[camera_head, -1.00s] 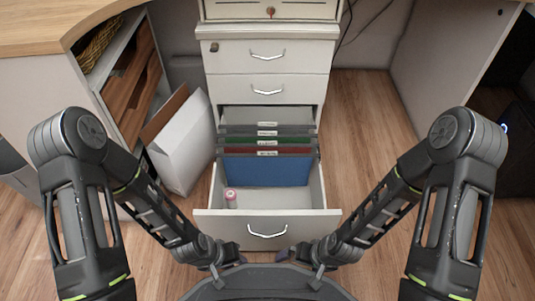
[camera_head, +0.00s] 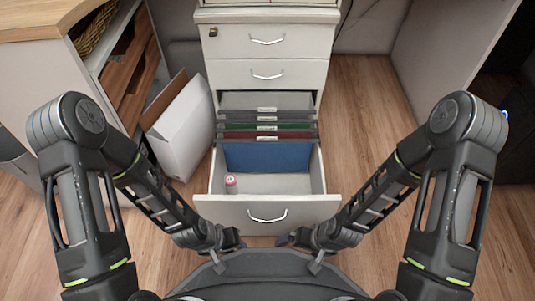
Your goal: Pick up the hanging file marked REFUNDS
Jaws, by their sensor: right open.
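Several hanging files (camera_head: 268,156) hang in the open bottom drawer (camera_head: 268,211) of the grey cabinet. The front one is blue, with red, green and grey ones behind it. Each has a small white label tab, too small to read, so I cannot tell which is REFUNDS. My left gripper (camera_head: 236,240) is low in front of the drawer, left of its handle; I cannot tell whether it is open. My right gripper (camera_head: 284,240) is open and empty, low in front of the drawer on the right. Both are apart from the files.
A small pink-and-white round item (camera_head: 231,183) stands in the drawer's front left. A white box (camera_head: 182,128) with a brown side stands left of the cabinet. A desk with shelves (camera_head: 122,70) is at the left. The wooden floor (camera_head: 365,110) right of the cabinet is clear.

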